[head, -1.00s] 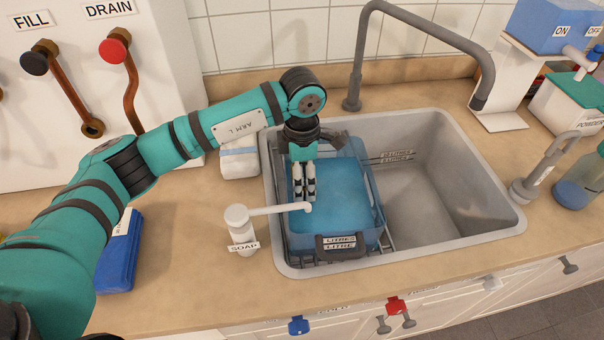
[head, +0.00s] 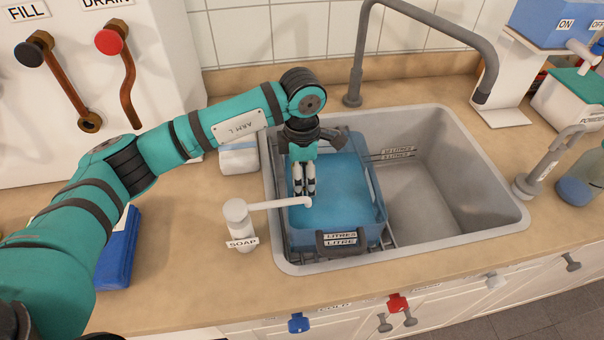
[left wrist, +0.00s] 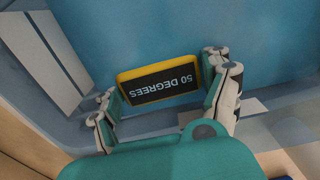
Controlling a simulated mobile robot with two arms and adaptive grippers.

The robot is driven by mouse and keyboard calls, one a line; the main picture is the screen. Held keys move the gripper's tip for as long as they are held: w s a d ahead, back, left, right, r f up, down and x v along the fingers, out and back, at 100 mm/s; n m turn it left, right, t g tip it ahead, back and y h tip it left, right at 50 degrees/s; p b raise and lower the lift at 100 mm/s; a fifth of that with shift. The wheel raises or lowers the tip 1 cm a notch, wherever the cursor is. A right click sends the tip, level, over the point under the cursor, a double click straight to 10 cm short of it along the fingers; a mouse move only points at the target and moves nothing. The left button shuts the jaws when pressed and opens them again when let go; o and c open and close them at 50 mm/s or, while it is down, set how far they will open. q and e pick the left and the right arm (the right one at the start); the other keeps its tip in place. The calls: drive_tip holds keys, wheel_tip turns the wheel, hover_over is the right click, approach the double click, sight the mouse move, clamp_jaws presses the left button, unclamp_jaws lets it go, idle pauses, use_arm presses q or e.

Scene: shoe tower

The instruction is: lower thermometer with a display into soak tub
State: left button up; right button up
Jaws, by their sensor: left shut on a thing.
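The soak tub (head: 377,222) is a see-through blue tub with blue water in it, standing in the left part of the sink. My left gripper (head: 304,194) points down over the left side of the tub, its fingertips near the water. In the left wrist view the thermometer (left wrist: 160,80), with a yellow frame and a dark display reading "50 DEGREES", is between the fingers of my left gripper (left wrist: 163,90), which is shut on it. The fingers hide the thermometer in the head view. I cannot tell whether it touches the water. My right gripper is out of view.
A white soap dispenser (head: 238,222) stands left of the tub, its spout reaching over the tub's rim close to my fingers. A grey tap (head: 357,75) arches behind. The sink's right half (head: 430,190) is empty.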

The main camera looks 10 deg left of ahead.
use_arm(q)
drive_tip(key=o, duration=1.1)
wheel_tip(320, 180, up, 8)
drive_tip(key=shift+s+r, duration=0.1)
drive_tip(key=shift+r, duration=0.1)
